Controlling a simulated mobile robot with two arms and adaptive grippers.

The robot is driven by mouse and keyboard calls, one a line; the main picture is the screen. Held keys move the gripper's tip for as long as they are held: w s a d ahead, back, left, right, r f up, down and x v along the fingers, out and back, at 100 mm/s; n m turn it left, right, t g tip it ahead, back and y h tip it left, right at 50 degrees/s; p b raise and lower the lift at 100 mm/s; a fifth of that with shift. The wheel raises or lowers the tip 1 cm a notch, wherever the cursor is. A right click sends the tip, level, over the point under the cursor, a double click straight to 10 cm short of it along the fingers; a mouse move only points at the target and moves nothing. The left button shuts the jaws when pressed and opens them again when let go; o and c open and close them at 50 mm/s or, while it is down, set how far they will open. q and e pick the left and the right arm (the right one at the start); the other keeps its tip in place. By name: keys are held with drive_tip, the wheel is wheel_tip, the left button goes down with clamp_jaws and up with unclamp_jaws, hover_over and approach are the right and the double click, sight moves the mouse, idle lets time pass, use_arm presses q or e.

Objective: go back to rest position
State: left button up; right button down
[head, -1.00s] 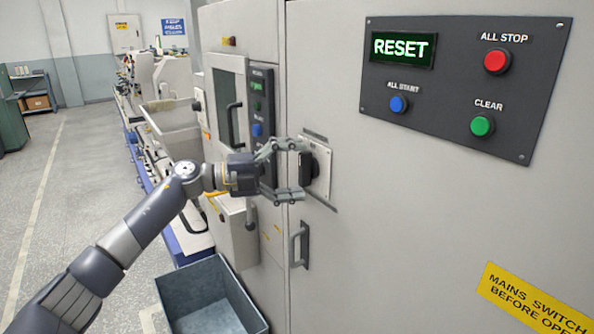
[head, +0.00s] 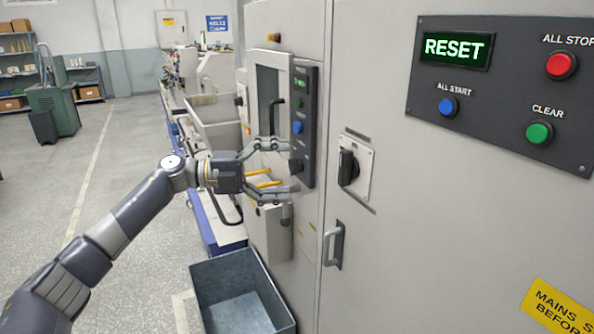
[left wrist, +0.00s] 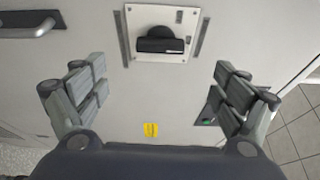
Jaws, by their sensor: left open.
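My left gripper (head: 285,170) is open and empty in the head view, in front of the grey cabinet. It stands to the left of the black rotary switch (head: 348,168) and is apart from it. In the left wrist view the same switch (left wrist: 160,42) sits on its light plate beyond the open fingers (left wrist: 155,95), with clear space between. My right gripper is in neither view.
The control panel (head: 508,95) shows a lit RESET display and several coloured buttons. A cabinet handle (head: 333,246) sticks out below the switch. A grey bin (head: 203,295) stands on the floor below. The floor (head: 125,160) to the left is open.

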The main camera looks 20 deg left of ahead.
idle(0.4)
